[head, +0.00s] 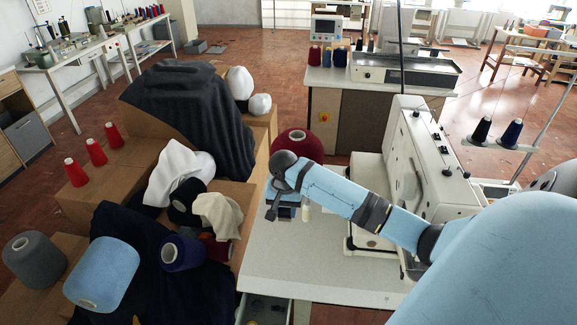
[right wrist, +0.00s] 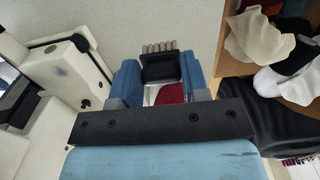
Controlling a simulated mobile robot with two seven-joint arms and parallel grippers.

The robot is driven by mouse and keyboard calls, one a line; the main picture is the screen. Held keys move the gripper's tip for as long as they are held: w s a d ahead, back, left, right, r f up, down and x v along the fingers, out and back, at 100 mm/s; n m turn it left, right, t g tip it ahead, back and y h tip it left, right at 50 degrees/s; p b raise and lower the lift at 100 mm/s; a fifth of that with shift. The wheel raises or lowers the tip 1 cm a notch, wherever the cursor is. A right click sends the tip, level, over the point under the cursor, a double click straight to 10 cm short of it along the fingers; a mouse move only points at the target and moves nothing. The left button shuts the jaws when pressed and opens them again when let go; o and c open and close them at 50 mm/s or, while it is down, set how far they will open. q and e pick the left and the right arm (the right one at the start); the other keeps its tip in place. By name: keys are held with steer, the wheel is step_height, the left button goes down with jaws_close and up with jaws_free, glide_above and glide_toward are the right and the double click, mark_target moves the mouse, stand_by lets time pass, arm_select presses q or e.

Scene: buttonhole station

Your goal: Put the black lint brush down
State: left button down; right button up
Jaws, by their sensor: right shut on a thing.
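My right gripper (head: 287,207) hangs over the left part of the pale sewing table (head: 300,265), left of the white sewing machine. In the right wrist view its two blue fingers (right wrist: 160,74) are shut on the black lint brush (right wrist: 160,68), which has a dark body and a row of pale bristle tufts at its far end. In the head view the brush is mostly hidden by the gripper; a pale bit (head: 306,212) shows beside the fingers. I cannot tell whether the brush touches the table. My left gripper is not in view.
The white sewing machine (head: 435,165) stands right of the gripper. A dark red yarn cone (head: 297,143) is behind it. The table's front left is bare.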

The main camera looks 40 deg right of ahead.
steer(key=shift+d+f, duration=0.3)
steer(key=shift+f, duration=0.05)
step_height(320, 180, down, 15)
steer(key=shift+f+b, duration=0.1)
steer(key=shift+b, duration=0.6)
steer(key=shift+f+b, duration=0.6)
step_height(320, 180, down, 3)
steer(key=b, duration=0.3)
steer(key=shift+f+b, duration=0.1)
steer(key=shift+b, duration=0.2)
